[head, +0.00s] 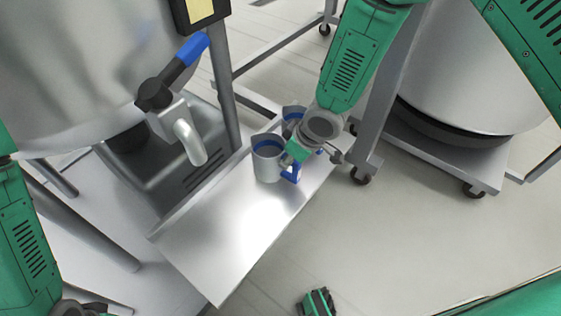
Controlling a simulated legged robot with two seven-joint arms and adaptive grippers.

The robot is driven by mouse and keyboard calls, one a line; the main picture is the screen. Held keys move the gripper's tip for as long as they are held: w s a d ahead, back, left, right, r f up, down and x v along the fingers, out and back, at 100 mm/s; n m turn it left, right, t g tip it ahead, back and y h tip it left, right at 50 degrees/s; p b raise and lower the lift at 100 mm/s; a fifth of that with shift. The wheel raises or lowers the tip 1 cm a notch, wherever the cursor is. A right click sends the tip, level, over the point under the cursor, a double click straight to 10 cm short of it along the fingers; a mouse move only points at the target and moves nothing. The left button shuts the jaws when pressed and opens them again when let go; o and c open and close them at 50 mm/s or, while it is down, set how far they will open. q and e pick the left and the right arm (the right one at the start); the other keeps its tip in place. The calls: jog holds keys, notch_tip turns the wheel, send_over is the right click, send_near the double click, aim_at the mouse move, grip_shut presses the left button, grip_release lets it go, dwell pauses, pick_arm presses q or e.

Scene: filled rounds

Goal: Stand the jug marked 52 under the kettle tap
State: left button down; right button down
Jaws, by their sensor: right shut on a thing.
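A grey jug (266,165) with a blue inner rim and a blue handle (291,174) stands upright on the steel shelf (222,222). A second, similar jug (291,112) stands behind it, partly hidden by my right arm. I cannot read a number on either jug. My right gripper (295,153) is at the handle side of the front jug and appears shut on its handle; the fingertips are largely hidden. The kettle tap (188,139), with a grey spout and blue lever (192,48), is left of the jugs, over the sink side. My left gripper is not clearly in view.
A grey post (222,90) stands behind the tap. A drum on a wheeled trolley (435,150) stands at the right. The shelf's front part is clear.

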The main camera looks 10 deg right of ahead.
jog(key=shift+r, duration=0.35)
jog(key=r+p, duration=0.2)
jog(key=r, duration=0.2)
jog(key=r+p, duration=0.2)
jog(key=r, duration=0.3)
jog(key=shift+a+p, duration=0.2)
jog(key=shift+p, duration=0.1)
jog(key=shift+d+r+p, duration=0.15)
jog(key=shift+r+p, duration=0.55)
jog(key=shift+r, duration=0.05)
jog(key=shift+r+p, duration=0.95)
jog(key=shift+p, duration=0.15)
jog(key=shift+s, duration=0.1)
